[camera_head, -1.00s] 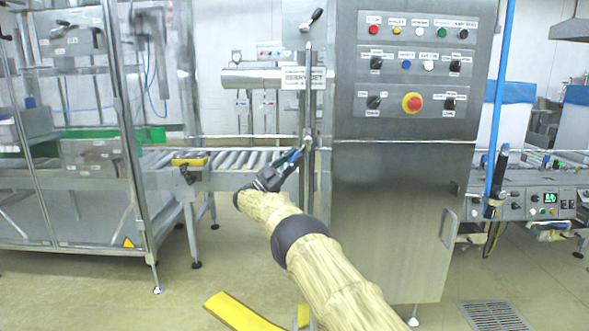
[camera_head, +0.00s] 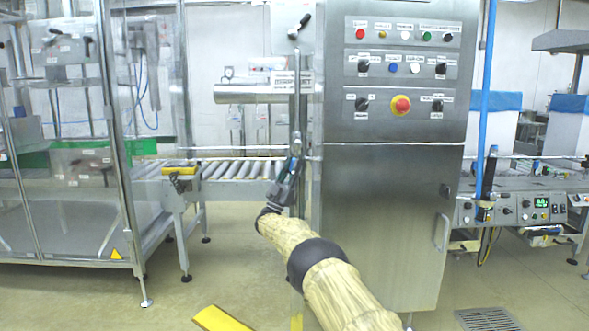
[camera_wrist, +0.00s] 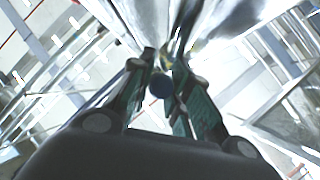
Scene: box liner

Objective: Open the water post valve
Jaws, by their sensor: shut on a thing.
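The water post (camera_head: 300,90) is a slim metal upright at the left side of the steel cabinet. A black lever (camera_head: 304,22) sticks up near its top. My gripper (camera_head: 295,155) is at the post below cabinet mid-height, pointing upward. In the wrist view its two fingers (camera_wrist: 162,88) are closed around a small part with a dark blue round end (camera_wrist: 160,84), which looks like the valve handle. A bit of yellow shows just beyond it. The fingers hide most of this handle, so its angle is hard to tell.
The steel cabinet (camera_head: 390,220) with buttons and a red emergency stop stands just right of my arm. A roller conveyor (camera_head: 235,170) runs behind on the left. A glass-framed machine (camera_head: 70,190) stands further left. A yellow floor strip (camera_head: 220,318) lies below.

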